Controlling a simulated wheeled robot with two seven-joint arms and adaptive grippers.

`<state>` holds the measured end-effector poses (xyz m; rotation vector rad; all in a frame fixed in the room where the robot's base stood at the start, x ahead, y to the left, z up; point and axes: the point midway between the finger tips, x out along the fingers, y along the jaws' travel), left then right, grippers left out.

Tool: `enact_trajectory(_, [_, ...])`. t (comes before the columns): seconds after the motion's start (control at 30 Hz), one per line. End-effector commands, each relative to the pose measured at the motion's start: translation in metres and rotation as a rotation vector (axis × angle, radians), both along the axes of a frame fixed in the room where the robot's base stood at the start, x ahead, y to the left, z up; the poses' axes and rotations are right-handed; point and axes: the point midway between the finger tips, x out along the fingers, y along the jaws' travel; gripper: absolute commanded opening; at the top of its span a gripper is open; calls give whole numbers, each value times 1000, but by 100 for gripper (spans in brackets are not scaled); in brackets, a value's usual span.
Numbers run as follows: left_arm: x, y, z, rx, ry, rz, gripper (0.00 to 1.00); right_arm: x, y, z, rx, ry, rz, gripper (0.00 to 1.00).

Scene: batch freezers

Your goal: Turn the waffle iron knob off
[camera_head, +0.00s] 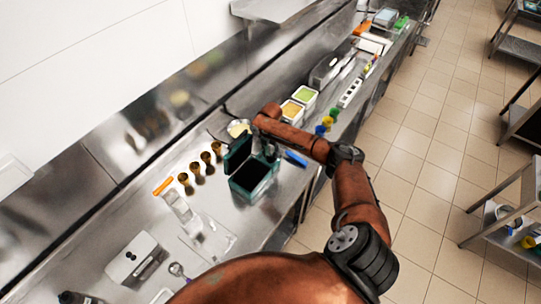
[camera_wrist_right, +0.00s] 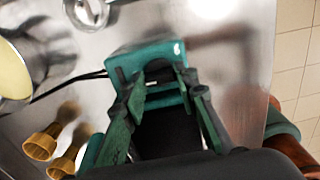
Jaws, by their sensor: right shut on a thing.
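The waffle iron (camera_head: 238,153) is a teal, box-like appliance with a dark interior, standing on the steel counter. Its teal body also shows in the right wrist view (camera_wrist_right: 145,58), at upper centre. My right gripper (camera_head: 268,150) reaches down at its far right side in the head view. In the wrist view the right gripper's fingers (camera_wrist_right: 163,88) close in against the teal body, shut on a small part there. That part appears to be the knob, but it is mostly hidden between the fingers, so its setting cannot be read. My left gripper is not in view.
Blue, green and yellow bottles (camera_head: 326,122) stand near the counter's right edge.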

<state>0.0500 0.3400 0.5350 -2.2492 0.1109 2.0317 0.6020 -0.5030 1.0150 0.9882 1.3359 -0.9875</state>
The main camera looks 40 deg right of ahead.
Motion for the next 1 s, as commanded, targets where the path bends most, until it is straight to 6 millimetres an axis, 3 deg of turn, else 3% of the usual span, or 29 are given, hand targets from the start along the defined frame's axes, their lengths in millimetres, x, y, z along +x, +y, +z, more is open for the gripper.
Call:
enact_trajectory(0.23, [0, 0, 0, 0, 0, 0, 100, 1, 0, 1, 0, -2, 2, 3])
enact_trajectory(0.27, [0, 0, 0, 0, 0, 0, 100, 1, 0, 1, -1, -1, 2, 29])
enact_trajectory(0.5, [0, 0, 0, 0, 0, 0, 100, 0, 0, 0, -1, -1, 1, 45])
enact_trajectory(0.8, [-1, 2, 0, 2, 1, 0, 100, 0, 0, 2, -1, -1, 0, 45])
enact_trajectory(1.0, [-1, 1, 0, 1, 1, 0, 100, 1, -1, 29, -2, -5, 1, 45])
